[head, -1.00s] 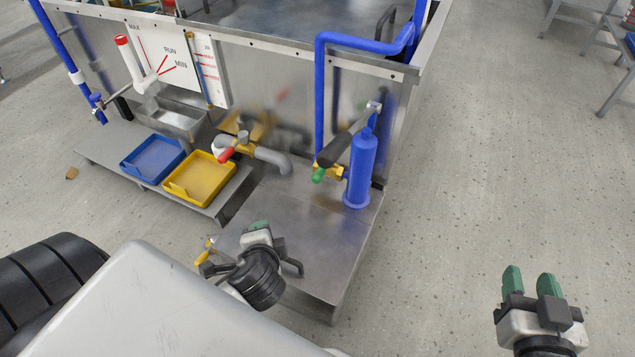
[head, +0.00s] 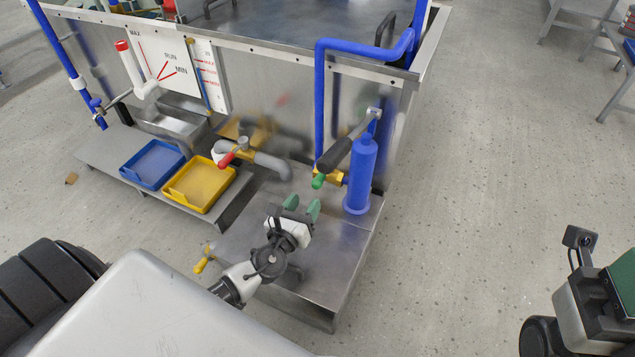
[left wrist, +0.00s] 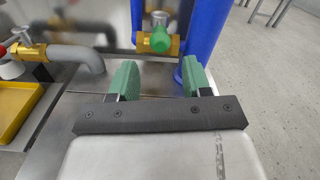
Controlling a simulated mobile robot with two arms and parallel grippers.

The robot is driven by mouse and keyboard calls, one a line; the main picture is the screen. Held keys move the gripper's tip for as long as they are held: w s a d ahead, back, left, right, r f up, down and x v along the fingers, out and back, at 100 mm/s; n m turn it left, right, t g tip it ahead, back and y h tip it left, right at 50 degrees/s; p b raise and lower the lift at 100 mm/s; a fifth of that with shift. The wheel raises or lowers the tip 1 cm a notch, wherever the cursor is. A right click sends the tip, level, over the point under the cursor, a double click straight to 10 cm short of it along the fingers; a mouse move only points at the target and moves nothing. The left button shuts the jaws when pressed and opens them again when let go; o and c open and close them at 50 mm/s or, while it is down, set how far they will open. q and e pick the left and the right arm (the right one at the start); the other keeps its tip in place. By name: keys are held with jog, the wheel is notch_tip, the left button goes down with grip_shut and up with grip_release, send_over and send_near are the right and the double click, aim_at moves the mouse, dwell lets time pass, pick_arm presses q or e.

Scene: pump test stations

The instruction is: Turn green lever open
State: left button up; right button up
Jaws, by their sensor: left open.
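The green lever (head: 318,181) sits on a brass valve (head: 335,177) beside the blue cylinder (head: 361,170), low on the metal panel. In the left wrist view the green lever (left wrist: 159,41) points toward the camera, with its brass body behind it. My left gripper (head: 302,207) is open and empty over the metal shelf, a little short of the lever and below it in the head view. In the left wrist view its green fingers (left wrist: 157,80) stand apart, with the lever beyond and between them. My right arm shows at the lower right edge of the head view; its fingertips are not clear.
A red-handled valve (head: 228,158) on a grey pipe is left of the green lever. A black-gripped pump handle (head: 338,152) hangs just above the lever. Blue (head: 124,172) and yellow (head: 198,210) trays sit at left.

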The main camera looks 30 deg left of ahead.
aim_at(314, 188)
pick_arm(q)
jog(key=w, duration=0.4)
jog(key=w+b, duration=0.1)
jog(key=w, duration=0.2)
jog(key=shift+w+a, duration=0.2)
jog(key=shift+w, duration=0.2)
jog(key=shift+c, duration=0.4)
grip_shut()
